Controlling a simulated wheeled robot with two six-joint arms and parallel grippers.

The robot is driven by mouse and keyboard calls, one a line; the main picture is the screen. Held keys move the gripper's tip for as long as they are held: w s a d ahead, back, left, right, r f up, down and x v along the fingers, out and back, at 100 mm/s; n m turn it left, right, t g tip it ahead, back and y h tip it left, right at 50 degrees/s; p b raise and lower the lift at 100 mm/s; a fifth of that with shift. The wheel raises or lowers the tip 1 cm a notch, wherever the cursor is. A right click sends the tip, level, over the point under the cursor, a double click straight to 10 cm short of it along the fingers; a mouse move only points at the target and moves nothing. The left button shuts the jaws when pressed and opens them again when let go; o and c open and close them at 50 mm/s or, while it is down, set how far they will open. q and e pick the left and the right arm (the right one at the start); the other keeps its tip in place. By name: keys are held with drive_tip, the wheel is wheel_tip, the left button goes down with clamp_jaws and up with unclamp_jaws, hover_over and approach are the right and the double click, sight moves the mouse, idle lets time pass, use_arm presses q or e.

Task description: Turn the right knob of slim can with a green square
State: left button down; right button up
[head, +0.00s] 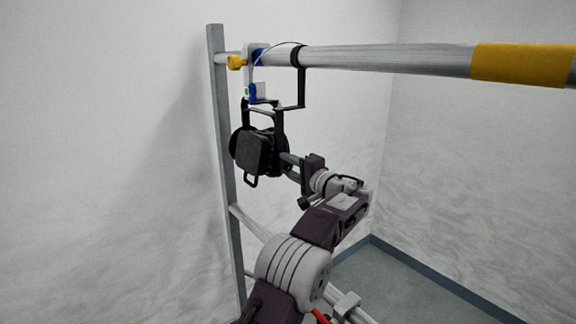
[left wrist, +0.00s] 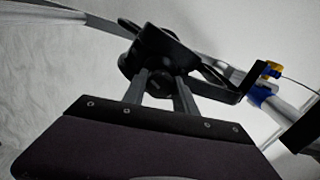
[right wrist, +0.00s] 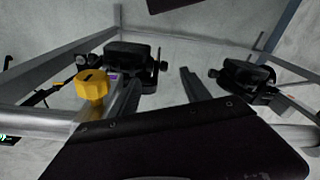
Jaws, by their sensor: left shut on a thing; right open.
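The slim can (head: 256,152) is black and hangs in a yoke below the horizontal pipe in the head view. A small green square (head: 247,92) shows near the top of its bracket. My left gripper (head: 291,161) reaches the can's right side. In the left wrist view its fingers (left wrist: 160,88) are shut on a round black knob (left wrist: 160,82) beside the can's yoke (left wrist: 205,88). The fingers partly hide the knob, so its turn angle cannot be told. My right gripper (right wrist: 160,85) is open with nothing between its fingers; it does not show in the head view.
The grey pipe (head: 390,58) with a yellow band (head: 520,64) runs above the can, beside an upright post (head: 222,150). In the right wrist view a yellow knob (right wrist: 93,86) and two black fixtures (right wrist: 130,56) (right wrist: 247,80) are close to the right gripper. Walls stand behind.

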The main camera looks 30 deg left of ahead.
use_arm(q)
drive_tip(key=shift+m, duration=0.6)
drive_tip(key=c, duration=1)
unclamp_jaws()
drive_tip(key=shift+o, duration=0.2)
drive_tip(key=shift+d, duration=0.1)
drive_tip(key=b+v, duration=0.3)
drive_tip(key=v, duration=0.6)
